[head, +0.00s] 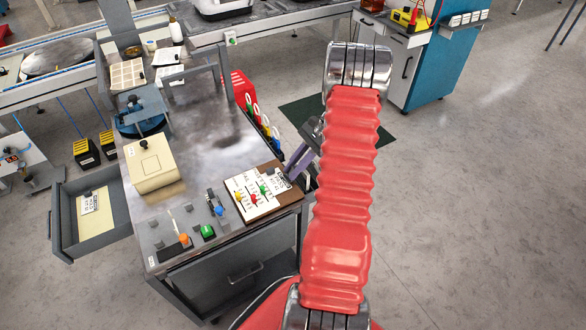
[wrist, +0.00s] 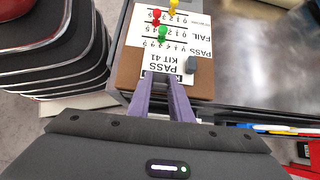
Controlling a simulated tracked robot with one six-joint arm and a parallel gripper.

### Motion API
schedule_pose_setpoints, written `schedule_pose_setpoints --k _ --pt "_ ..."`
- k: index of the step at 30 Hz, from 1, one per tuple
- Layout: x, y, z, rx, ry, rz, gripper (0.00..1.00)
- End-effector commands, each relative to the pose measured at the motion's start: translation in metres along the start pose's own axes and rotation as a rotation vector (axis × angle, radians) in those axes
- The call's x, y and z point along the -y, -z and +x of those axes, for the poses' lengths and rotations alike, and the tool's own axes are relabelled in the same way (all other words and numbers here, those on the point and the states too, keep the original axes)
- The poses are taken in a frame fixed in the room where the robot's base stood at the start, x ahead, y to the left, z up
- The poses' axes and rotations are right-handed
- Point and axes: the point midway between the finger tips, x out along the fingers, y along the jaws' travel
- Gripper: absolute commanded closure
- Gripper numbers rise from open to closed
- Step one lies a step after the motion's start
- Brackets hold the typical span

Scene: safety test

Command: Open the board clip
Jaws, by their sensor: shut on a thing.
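The brown board (head: 296,194) lies on the near right corner of the bench top, with a white score sheet and coloured pegs on it. It also shows in the wrist view (wrist: 125,75), where a white PASS KIT 41 card (wrist: 160,63) lies at its near edge. My gripper (head: 290,178) reaches down to that edge from the right. In the wrist view, the purple fingers of my gripper (wrist: 161,80) are close together at the card's edge, shut on the small dark clip (wrist: 147,73) there. The fingers hide much of the clip.
A beige box (head: 152,172), a blue clamp-like device (head: 142,108) and several coloured buttons stand on the bench. An open drawer (head: 62,240) juts out at left.

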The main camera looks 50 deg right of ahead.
Motion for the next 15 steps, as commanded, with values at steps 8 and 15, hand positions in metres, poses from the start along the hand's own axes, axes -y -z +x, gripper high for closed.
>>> schedule_pose_setpoints --k 8,15 --pt "-0.0012 0.0067 -0.0021 0.177 -0.002 0.003 1.0" --pt "-0.0012 0.0094 -0.0036 0.267 -0.003 0.001 1.0"
